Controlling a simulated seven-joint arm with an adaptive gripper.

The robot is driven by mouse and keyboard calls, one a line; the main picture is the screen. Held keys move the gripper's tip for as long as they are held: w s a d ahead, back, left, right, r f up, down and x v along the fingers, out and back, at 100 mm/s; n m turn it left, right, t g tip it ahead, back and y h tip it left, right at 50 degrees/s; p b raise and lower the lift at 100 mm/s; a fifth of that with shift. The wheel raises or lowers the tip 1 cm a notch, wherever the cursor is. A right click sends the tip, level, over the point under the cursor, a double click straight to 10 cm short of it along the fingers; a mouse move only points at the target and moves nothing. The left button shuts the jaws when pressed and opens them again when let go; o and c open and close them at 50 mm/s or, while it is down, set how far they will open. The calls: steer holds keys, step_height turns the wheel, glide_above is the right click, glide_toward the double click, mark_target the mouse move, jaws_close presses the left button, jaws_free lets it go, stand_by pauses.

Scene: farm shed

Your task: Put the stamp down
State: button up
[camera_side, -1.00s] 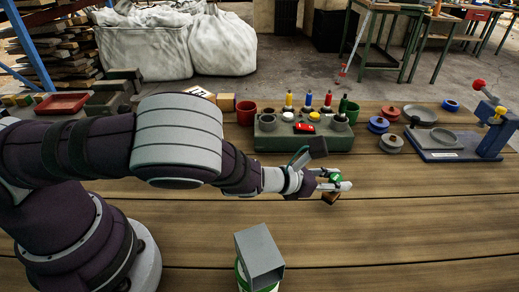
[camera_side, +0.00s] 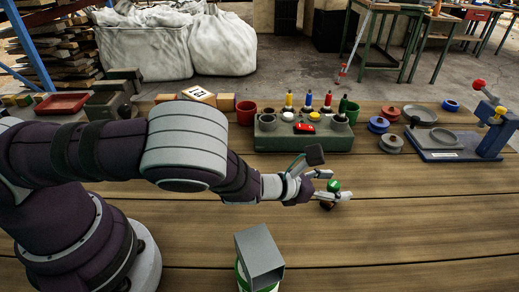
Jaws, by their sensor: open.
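The stamp (camera_side: 333,185) has a round green knob and a dark brown lower part, which shows just below my gripper's near finger. My gripper (camera_side: 338,184) is open, with one finger on the far side of the stamp and the other on the near side, crossing in front of it. The stamp looks roughly upright over the bare planks in front of the green block. The near finger hides its middle, and I cannot tell whether a finger still touches it.
A green block (camera_side: 285,143) with bottles, cups and a red item stands behind. Red and blue round pieces (camera_side: 390,143) and a blue press (camera_side: 490,135) are at the right. A grey open box (camera_side: 258,255) stands in front. The planks at right front are clear.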

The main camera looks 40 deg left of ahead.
mark_target(328, 185)
steer(key=v, duration=0.6)
steer(key=shift+a, duration=0.15)
steer(key=shift+s+r, duration=0.2)
steer(key=shift+s, duration=0.3)
steer(key=w+a+r+n+g+y, duration=0.1)
steer(key=a+r+n+y, duration=0.4)
steer(key=n, duration=0.6)
steer(key=a+r+n+g+y, duration=0.1)
steer(key=a+r+n+y, duration=0.2)
steer(key=a+n, duration=0.65)
steer(key=s+r+n+g+h, duration=0.1)
steer(key=s+r+n+g, duration=0.1)
steer(key=s+n, duration=0.6)
steer(key=s+r+n+g+h, duration=0.1)
steer(key=s+r+n+g, duration=0.2)
steer(key=n, duration=0.9)
steer(key=s+r, duration=0.2)
steer(key=s, duration=0.2)
steer(key=shift+s+d+h, duration=0.3)
steer(key=shift+s+d, duration=0.1)
steer(key=shift+r, duration=0.1)
